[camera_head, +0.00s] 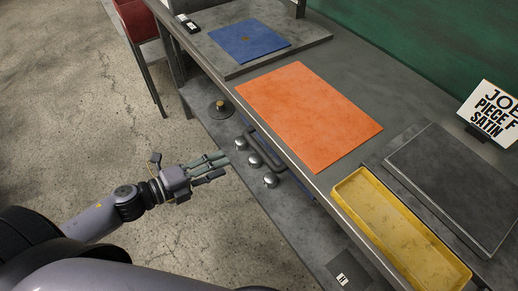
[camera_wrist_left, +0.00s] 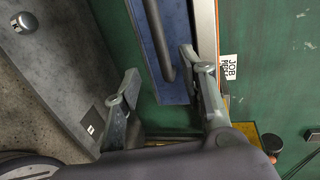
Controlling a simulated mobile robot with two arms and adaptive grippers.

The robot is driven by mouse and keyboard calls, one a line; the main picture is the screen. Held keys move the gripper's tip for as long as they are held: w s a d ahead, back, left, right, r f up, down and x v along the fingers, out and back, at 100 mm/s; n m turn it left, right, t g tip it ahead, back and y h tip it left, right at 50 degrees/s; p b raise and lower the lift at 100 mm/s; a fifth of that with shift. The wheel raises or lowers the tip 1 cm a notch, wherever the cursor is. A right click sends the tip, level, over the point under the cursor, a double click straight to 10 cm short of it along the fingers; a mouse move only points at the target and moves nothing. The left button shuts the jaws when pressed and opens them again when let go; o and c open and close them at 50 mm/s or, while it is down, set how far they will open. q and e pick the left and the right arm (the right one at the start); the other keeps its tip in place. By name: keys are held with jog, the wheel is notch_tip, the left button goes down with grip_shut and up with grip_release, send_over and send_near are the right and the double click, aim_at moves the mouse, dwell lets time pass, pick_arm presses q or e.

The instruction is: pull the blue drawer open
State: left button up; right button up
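The blue drawer (camera_wrist_left: 177,22) shows its front in the left wrist view, with a dark bar handle (camera_wrist_left: 160,42) along it. In the head view the handle (camera_head: 266,150) sticks out below the bench edge, and most of the drawer front is hidden under the bench top. My left gripper (camera_head: 221,165) is open, to the left of the handle and apart from it. In the left wrist view the left gripper's fingers (camera_wrist_left: 160,63) are spread, with the handle's end appearing between them; nothing is held. My right gripper is not in view.
The bench carries an orange mat (camera_head: 305,112), a blue mat (camera_head: 248,40), a yellow tray (camera_head: 395,230), a grey slab (camera_head: 455,185) and a sign (camera_head: 490,113). Several metal knob-like pieces (camera_head: 270,180) stand on the lower shelf (camera_head: 290,222) near the gripper. Open floor lies left.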

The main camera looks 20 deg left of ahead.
aim_at(256, 151)
pick_arm(q)
jog(key=p+x, duration=0.1)
jog(key=x, duration=1.1)
jog(key=shift+w+d+p, duration=0.1)
jog(key=shift+w+p, duration=0.3)
jog(key=shift+w+d+f, duration=0.1)
jog(key=shift+w+d, duration=0.2)
jog(key=shift+w, duration=0.05)
jog(key=shift+c, duration=0.5)
grip_shut()
